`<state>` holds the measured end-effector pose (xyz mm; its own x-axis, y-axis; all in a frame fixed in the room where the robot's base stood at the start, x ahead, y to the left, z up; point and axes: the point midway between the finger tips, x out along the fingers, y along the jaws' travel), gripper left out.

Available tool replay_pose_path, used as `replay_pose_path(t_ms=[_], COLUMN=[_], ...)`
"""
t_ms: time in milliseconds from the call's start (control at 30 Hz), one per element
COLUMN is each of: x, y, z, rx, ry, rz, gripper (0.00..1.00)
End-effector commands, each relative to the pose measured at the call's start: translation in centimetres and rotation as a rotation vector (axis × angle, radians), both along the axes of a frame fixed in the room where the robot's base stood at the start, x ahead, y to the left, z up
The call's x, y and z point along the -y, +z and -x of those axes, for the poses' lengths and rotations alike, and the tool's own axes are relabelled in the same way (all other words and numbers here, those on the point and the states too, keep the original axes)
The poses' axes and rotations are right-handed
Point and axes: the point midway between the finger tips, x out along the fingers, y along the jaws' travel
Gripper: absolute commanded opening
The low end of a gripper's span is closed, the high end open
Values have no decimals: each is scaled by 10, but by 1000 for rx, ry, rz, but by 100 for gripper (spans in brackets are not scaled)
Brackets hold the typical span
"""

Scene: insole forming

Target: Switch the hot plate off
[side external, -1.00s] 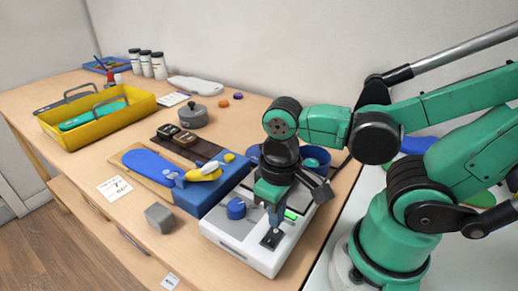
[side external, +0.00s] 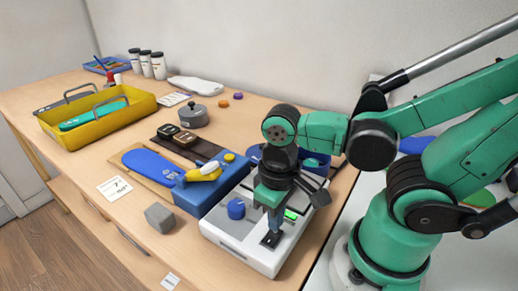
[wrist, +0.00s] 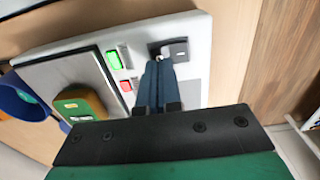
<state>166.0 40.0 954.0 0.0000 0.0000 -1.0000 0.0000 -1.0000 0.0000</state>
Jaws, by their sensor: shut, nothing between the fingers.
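The hot plate is a white box (side external: 235,240) at the front right of the table.
A blue block (side external: 200,195) with a yellow-handled tool (side external: 208,171) stands left of the hot plate. A grey cube (side external: 160,217) sits near the front edge. A yellow tray (side external: 135,110) and a grey lidded pot (side external: 193,116) stand farther back.

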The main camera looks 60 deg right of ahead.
Motion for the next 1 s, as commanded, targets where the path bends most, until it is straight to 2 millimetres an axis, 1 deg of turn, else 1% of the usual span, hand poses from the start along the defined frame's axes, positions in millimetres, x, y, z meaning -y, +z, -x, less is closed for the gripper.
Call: replay_pose_path(t_ms=[900,1000], x=[0,0], y=[-14,-12], z=[0,0], rx=[0,0], ry=[0,0], rz=[0,0], gripper=[0,0])
